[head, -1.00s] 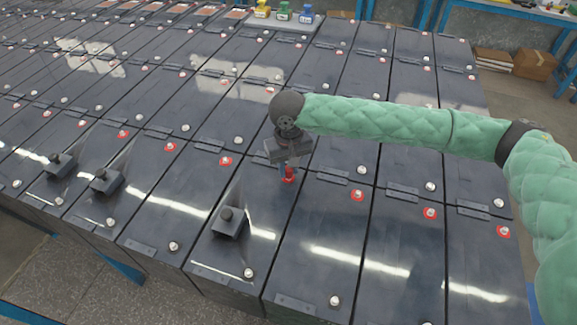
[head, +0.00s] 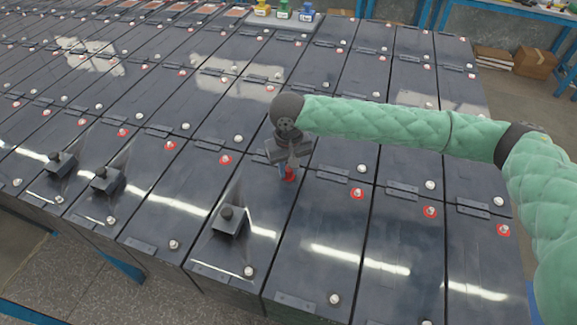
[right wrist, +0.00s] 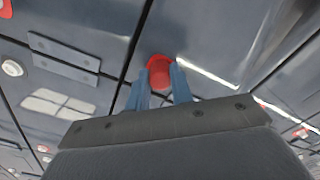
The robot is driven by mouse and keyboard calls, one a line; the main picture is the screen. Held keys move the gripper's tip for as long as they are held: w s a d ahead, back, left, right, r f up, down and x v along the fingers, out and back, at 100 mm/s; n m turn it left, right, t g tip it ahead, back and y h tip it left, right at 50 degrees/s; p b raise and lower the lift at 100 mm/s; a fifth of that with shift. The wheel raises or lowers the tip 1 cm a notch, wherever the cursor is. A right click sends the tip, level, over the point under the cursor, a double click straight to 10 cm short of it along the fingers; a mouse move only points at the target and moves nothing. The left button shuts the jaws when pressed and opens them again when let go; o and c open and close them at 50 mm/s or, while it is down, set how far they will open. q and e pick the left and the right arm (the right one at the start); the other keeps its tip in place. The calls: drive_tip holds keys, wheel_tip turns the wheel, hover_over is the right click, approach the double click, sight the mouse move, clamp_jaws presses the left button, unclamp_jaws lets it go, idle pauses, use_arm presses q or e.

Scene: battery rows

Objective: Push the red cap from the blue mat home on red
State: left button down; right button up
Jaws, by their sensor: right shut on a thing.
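The red cap (head: 290,174) is at the near edge of the middle battery row, below my right gripper (head: 287,168). In the right wrist view the cap (right wrist: 161,72) is between the two blue fingers of my right gripper (right wrist: 160,88), which is shut on it. A red rim shows around the cap's far end. It is at the spot where neighbouring batteries have a red-ringed terminal; whether it is fully seated I cannot tell. The nearest red-ringed terminals are to the left (head: 225,159) and right (head: 357,194). I cannot make out a blue mat. My left gripper is not in view.
Dark batteries fill the view in close rows. Black knobbed blocks (head: 229,221) stand on several of them. A tray with yellow, green and blue items (head: 284,12) is at the far edge. Cardboard boxes (head: 535,62) are on the floor at the right.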

drive_tip(key=o, duration=1.5)
drive_tip(key=shift+r+p, duration=3.45)
drive_tip(key=shift+p, duration=0.1)
